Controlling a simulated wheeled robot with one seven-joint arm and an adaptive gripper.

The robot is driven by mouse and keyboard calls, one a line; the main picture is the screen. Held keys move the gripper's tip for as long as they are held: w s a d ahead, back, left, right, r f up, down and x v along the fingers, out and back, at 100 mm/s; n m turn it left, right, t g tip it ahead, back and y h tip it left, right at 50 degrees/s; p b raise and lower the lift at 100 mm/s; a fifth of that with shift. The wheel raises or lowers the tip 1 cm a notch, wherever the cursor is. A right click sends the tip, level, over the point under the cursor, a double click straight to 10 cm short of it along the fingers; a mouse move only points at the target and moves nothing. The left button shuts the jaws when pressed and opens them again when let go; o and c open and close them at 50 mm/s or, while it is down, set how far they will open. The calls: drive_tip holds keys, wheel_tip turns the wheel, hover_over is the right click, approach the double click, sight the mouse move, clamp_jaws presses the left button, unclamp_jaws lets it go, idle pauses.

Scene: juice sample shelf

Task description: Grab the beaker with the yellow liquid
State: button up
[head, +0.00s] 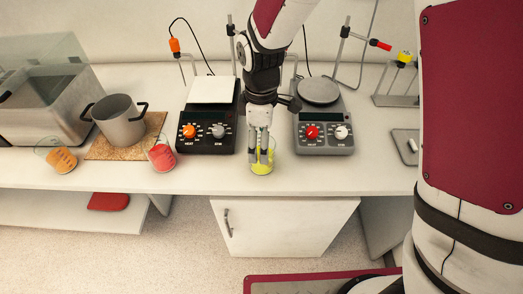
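The beaker with yellow liquid (262,169) stands upright near the front edge of the white bench, between and in front of two hotplates. My gripper (262,155) points straight down at this beaker. Its fingertips overlap the beaker's upper part, with a narrow gap between them. I cannot tell whether the fingers are inside the rim, around it or touching the glass. The gripper hides part of the beaker's back and rim.
A beaker with red liquid (162,157) and one with orange liquid (61,159) stand to the left. A grey pot (119,123) sits on a cork mat (101,150). A black hotplate (207,146) and a grey hotplate (325,144) flank my gripper closely.

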drive_tip(key=shift+d+f+p, duration=0.1)
drive_tip(key=shift+f+p, duration=0.4)
drive_tip(key=shift+f, duration=2.3)
drive_tip(key=c, duration=1.5)
